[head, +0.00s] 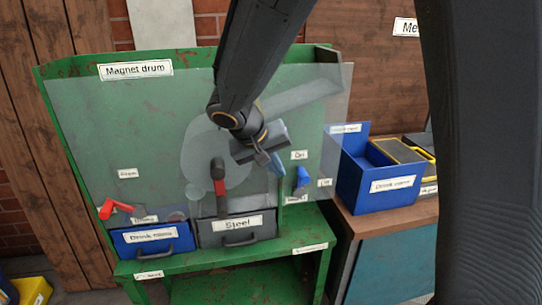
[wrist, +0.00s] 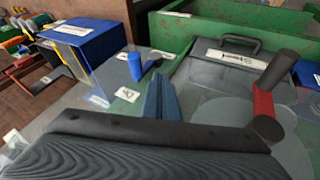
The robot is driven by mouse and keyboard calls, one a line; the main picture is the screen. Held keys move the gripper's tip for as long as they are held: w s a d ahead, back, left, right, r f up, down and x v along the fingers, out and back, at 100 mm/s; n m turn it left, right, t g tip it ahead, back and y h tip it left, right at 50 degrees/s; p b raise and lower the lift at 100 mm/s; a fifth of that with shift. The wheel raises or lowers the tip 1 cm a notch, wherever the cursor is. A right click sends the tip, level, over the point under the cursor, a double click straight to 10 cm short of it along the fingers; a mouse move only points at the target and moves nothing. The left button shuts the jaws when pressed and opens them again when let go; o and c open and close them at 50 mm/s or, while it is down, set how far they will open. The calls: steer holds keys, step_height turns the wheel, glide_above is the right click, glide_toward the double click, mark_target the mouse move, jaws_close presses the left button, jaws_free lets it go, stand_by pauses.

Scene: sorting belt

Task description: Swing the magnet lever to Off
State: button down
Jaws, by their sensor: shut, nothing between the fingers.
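The blue magnet lever (head: 302,180) stands on the right part of the clear panel, its handle upward, below the On label (head: 299,155). The Off label (head: 325,183) is to its right. In the wrist view, the blue lever (wrist: 135,66) shows left of my fingers, with the On label (wrist: 127,94) nearer the camera. My gripper (head: 272,163) is shut and empty, in front of the panel, up and left of the lever and apart from it. Its fingers also show in the wrist view (wrist: 161,97).
A black-and-red crank handle (head: 218,175) sticks out left of my gripper. A red lever (head: 115,208) is at far left. Below are a blue drawer (head: 152,248) and the grey Steel bin (head: 238,236). A blue bin (head: 375,192) stands on the right table.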

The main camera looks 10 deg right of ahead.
steer(key=shift+w+d+f+p, duration=0.1)
steer(key=shift+d+f+p, duration=0.2)
steer(key=shift+d, duration=0.45)
steer(key=shift+w+d+f+p, duration=0.1)
steer(key=shift+d+f+p, duration=0.2)
steer(key=shift+d, duration=0.45)
steer(key=shift+d+f+p, duration=0.2)
steer(key=shift+d+f, duration=0.15)
steer(key=shift+d, duration=0.4)
steer(key=shift+r, duration=0.1)
